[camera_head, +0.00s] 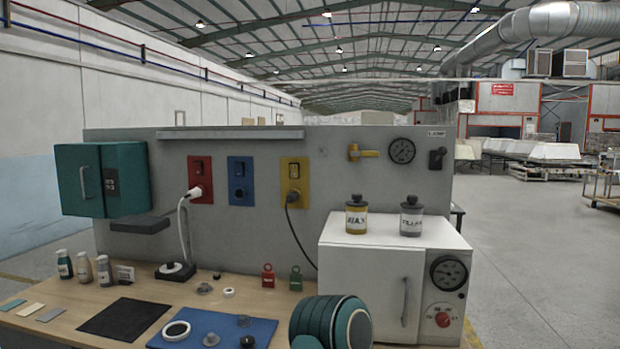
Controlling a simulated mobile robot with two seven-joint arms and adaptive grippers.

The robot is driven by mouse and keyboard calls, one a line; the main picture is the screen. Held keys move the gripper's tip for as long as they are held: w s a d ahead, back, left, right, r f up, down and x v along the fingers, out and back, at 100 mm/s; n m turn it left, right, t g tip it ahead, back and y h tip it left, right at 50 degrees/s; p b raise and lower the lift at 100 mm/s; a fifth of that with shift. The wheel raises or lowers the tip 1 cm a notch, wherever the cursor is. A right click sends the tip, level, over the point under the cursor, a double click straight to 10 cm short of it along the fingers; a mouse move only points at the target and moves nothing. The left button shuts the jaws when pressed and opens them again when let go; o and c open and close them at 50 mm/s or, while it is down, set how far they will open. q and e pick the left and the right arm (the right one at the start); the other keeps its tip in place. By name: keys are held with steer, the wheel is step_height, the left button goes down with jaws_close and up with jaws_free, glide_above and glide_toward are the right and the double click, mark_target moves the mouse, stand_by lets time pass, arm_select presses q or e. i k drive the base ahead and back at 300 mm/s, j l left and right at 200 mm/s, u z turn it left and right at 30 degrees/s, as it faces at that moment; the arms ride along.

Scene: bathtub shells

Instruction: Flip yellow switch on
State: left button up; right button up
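The yellow switch plate (303,185) is mounted on the grey back panel, right of a red plate and a blue plate. A dark switch (294,171) sits in its upper half; its on or off position is too small to tell. A black plug (292,198) sits in the plate's lower half, and its cable hangs down behind the white cabinet. Neither of my grippers shows in the head view.
The red plate (207,172) holds a white plug; the blue plate (234,170) stands between. The white cabinet (350,270) carries two jars at the right. A teal ribbed round body (318,322) stands at the front. The wooden table (60,315) holds bottles, mats and small parts.

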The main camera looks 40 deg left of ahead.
mark_target(293, 168)
steer(key=u, duration=1.55)
steer(key=k+l, duration=0.25)
steer(key=k+u, duration=0.05)
